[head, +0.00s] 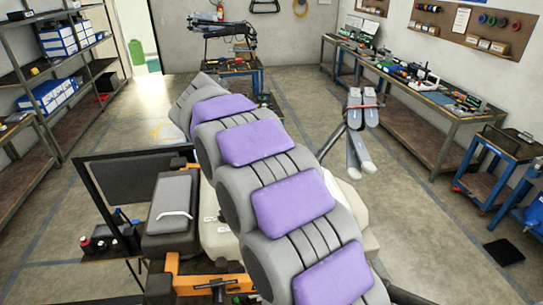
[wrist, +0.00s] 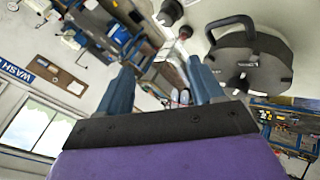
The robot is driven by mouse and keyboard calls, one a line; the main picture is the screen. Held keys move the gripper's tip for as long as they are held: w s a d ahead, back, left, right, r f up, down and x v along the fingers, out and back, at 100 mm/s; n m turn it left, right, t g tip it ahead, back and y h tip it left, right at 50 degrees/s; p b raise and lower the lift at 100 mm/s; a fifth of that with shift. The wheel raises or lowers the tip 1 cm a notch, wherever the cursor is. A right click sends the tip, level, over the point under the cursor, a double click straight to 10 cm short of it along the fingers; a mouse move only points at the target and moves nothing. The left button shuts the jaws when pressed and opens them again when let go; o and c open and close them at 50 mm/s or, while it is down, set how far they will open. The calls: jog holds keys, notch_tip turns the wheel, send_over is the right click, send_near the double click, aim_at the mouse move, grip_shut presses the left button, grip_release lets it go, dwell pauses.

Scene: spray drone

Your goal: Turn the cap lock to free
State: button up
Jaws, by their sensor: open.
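The spray drone stands close in front in the head view, with an orange frame (head: 190,287) and a pale tank (head: 217,232), much of it behind my arm. In the wrist view a dark round cap (wrist: 262,68) with a black bar handle (wrist: 246,24) lies on a pale surface at upper right. I cannot tell which part is its lock or how it is set. My gripper (wrist: 160,64) is open, its two blue fingers apart with nothing held between them. The cap is to the right of the fingers in that view, not between them. The head view does not show my gripper.
A dark box with a white handle (head: 170,218) sits on the drone's left side. A dark panel (head: 133,178) stands beside it. Shelves (head: 72,130) and a long workbench (head: 440,100) line the walls; the floor between is mostly clear.

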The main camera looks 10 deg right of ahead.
jog(key=w+a+f+m+t+h, duration=0.1)
jog(key=w+a+m+h, duration=0.3)
jog(key=a, duration=0.5)
jog(key=w+a+f+m+t+h, duration=0.1)
jog(key=w+a+m, duration=0.55)
jog(key=a, duration=0.25)
jog(key=shift+n, duration=0.35)
jog(key=b+x, duration=0.3)
jog(key=x, duration=0.2)
jog(key=b+x, duration=0.4)
jog(key=x, duration=0.1)
jog(key=r+b+x, duration=0.1)
jog(key=b+x, duration=0.2)
jog(key=x, duration=0.3)
jog(key=shift+s+d+r+b, duration=0.1)
jog(key=shift+s+d+b, duration=0.15)
jog(key=shift+b, duration=0.15)
jog(key=shift+w+d+f, duration=0.2)
jog(key=shift+d+f, duration=0.1)
jog(key=shift+d, duration=0.1)
jog(key=shift+w+f, duration=0.2)
jog(key=shift+f, duration=0.1)
jog(key=shift+d, duration=0.75)
jog(key=shift+c, duration=1.4)
jog(key=shift+a, duration=0.2)
jog(key=c, duration=0.7)
